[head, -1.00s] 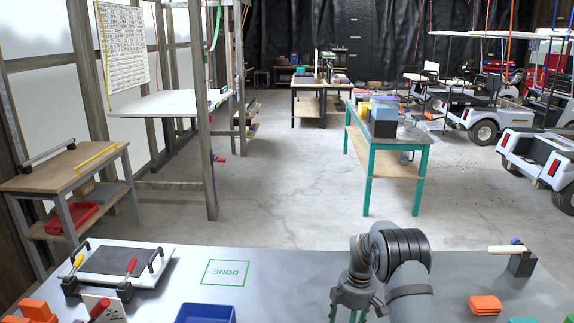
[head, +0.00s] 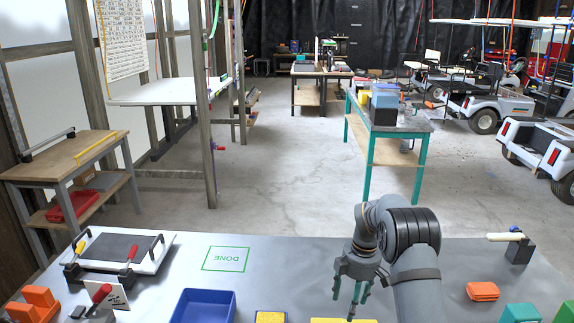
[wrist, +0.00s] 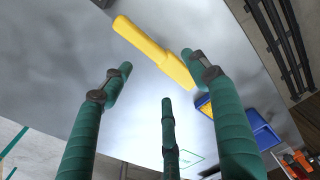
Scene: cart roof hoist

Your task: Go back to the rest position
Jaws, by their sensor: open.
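My gripper (head: 352,302) hangs above the grey bench at the lower middle of the head view, with its green fingers pointing down. In the wrist view its three fingers (wrist: 160,75) are spread apart, with nothing between them. A yellow tool with a narrow handle and a wider end (wrist: 155,50) lies on the bench beyond the fingertips. A yellow piece (head: 343,320) also shows at the bottom edge of the head view, below my gripper. It is cut off there.
A blue tray (head: 204,306), a green DONE outline (head: 226,258) and a clamp fixture (head: 118,252) lie to the left. Orange pads (head: 482,291), a green block (head: 519,313) and a black holder with a pale handle (head: 518,250) are to the right. The bench behind my gripper is clear.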

